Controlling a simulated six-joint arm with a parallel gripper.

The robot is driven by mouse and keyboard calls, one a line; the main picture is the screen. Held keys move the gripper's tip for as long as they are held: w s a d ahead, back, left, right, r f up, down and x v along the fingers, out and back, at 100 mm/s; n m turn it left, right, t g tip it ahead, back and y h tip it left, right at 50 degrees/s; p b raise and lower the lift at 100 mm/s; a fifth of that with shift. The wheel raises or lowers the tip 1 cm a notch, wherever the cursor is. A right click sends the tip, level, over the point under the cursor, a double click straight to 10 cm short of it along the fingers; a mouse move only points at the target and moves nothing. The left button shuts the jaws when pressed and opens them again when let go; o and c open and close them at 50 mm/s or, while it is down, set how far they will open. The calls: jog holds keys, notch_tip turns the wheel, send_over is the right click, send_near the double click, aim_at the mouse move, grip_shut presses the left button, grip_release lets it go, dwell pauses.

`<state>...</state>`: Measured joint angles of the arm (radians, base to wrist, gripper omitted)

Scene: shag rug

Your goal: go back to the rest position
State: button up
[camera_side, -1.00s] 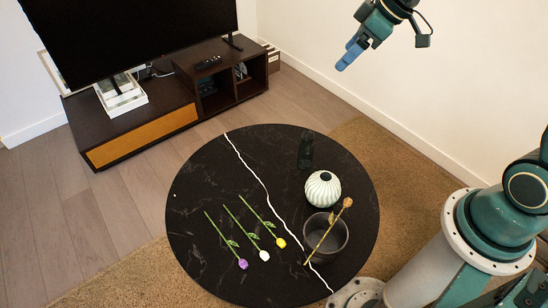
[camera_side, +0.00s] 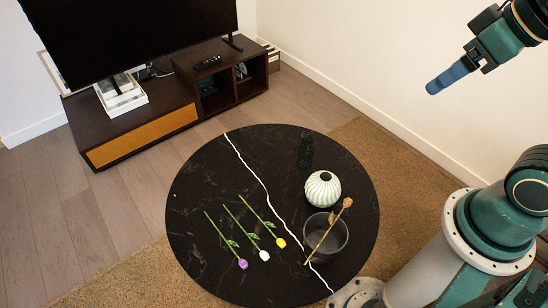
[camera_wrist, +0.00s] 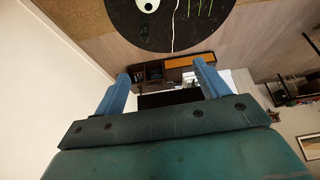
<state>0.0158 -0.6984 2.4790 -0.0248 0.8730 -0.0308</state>
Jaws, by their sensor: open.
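My gripper (camera_side: 446,77) is raised high at the upper right of the side view, well above and to the right of the round black table. In the wrist view my gripper (camera_wrist: 160,82) shows two blue fingers spread apart with nothing between them. The round black marble table (camera_side: 200,195) stands below. On it lie a purple flower (camera_side: 242,263), a white flower (camera_side: 264,255) and a yellow flower (camera_side: 281,243). A dark grey pot (camera_side: 338,243) holds a tan flower (camera_side: 347,203) leaning in it.
A white ribbed vase (camera_side: 322,189) and a dark glass item (camera_side: 305,150) stand on the table. A TV (camera_side: 130,35) and a dark cabinet (camera_side: 140,122) stand at the back left. A wall (camera_side: 350,60) is behind my gripper. The air around my gripper looks clear.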

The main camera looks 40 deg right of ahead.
jog(key=shift+s+d+f, duration=0.1)
jog(key=shift+s, duration=0.6)
